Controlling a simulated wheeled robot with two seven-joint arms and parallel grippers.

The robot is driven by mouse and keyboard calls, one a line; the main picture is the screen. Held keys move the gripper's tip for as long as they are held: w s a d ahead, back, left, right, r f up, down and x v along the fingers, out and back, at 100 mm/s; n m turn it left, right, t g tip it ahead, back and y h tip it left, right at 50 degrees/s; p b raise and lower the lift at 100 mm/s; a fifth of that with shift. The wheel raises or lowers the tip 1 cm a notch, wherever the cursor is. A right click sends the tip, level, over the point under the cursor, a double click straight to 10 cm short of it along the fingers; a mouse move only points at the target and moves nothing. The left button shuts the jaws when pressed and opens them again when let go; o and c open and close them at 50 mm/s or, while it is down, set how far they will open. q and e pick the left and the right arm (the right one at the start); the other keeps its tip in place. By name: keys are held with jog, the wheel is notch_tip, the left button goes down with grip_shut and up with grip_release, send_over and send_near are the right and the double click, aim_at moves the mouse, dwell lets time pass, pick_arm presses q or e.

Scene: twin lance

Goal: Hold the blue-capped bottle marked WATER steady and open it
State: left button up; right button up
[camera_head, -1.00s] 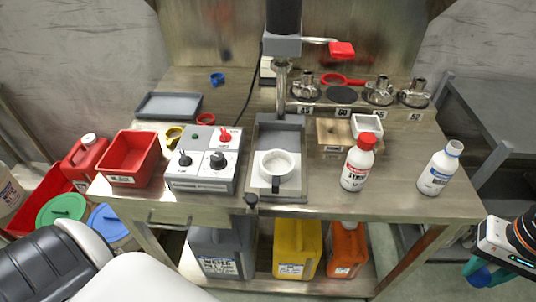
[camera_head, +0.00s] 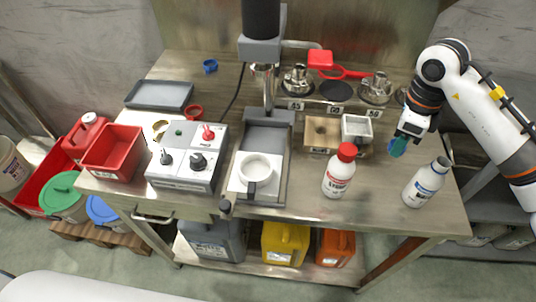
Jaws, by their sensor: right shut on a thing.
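The white bottle with a blue label band (camera_head: 424,187) stands upright near the table's right front corner. My left gripper is out of view.
A red-capped white bottle (camera_head: 339,172) stands left of the blue-banded one. A control box (camera_head: 187,155), red bin (camera_head: 113,153) and grey stand (camera_head: 266,133) occupy the left and middle.

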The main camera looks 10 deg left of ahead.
aim_at(385, 173)
jog(key=m, duration=0.3)
jog(key=w+d+m, duration=0.1)
jog(key=shift+f+m+p, duration=0.1)
jog(key=shift+m+p, duration=0.25)
jog(key=shift+m, duration=0.05)
jog(key=f+m, duration=0.1)
jog(key=f, duration=0.2)
jog(key=f+m+p, duration=0.1)
jog(key=f, duration=0.2)
jog(key=f+p, duration=0.1)
jog(key=f, duration=0.3)
jog(key=shift+w+d+f+m, duration=0.1)
jog(key=shift+w+d+m, duration=0.05)
jog(key=shift+d+m, duration=0.25)
jog(key=shift+f, duration=0.25)
jog(key=o, duration=1.1)
